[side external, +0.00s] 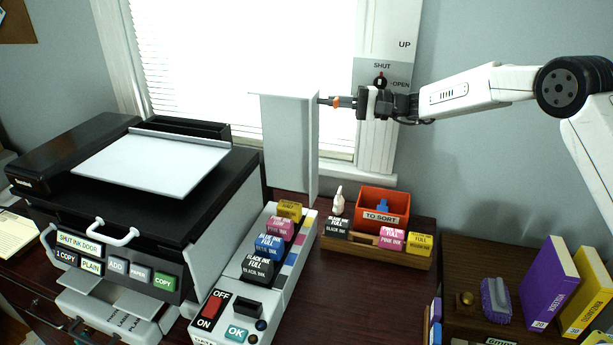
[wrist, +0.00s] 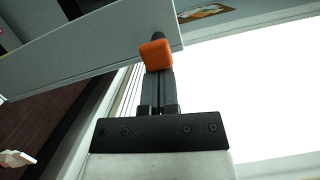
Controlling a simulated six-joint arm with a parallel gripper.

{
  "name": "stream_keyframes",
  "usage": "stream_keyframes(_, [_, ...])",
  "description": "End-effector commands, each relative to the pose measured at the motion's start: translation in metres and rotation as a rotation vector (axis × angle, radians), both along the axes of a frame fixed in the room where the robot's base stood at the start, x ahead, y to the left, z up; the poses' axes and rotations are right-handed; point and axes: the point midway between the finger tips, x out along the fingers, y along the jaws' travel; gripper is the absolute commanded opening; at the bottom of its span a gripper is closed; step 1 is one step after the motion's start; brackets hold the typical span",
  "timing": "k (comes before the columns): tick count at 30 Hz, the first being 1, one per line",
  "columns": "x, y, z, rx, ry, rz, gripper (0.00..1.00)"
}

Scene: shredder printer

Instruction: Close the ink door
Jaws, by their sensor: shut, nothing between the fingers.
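The ink door (side external: 288,145) looks like a tall light-grey panel standing upright and open behind the ink unit (side external: 262,310). The unit holds a row of yellow, pink, blue and black ink cartridges (side external: 270,246). My gripper (side external: 330,101) is shut and empty, with an orange tip, at the upper right edge of the panel. In the wrist view the shut fingers (wrist: 156,58) overlap the end of the grey panel (wrist: 90,42). I cannot tell if they touch it. The small screen (side external: 78,244) on the printer reads "SHUT INK DOOR".
The printer (side external: 120,210) stands at the left. A wooden rack (side external: 375,247) with spare cartridges and an orange "TO SORT" bin (side external: 384,206) sits right of the ink unit. A wall switch (side external: 380,80) marked SHUT and OPEN is behind my gripper. Books (side external: 545,290) stand at right.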

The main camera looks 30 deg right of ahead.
Motion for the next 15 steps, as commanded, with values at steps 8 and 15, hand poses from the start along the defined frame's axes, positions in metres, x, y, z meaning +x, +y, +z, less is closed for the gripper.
stream_keyframes(8, [-0.031, 0.031, -0.003, -0.111, -0.111, 0.003, 0.00])
stream_keyframes(15, [-0.059, 0.060, -0.013, -0.222, -0.221, 0.003, 0.00])
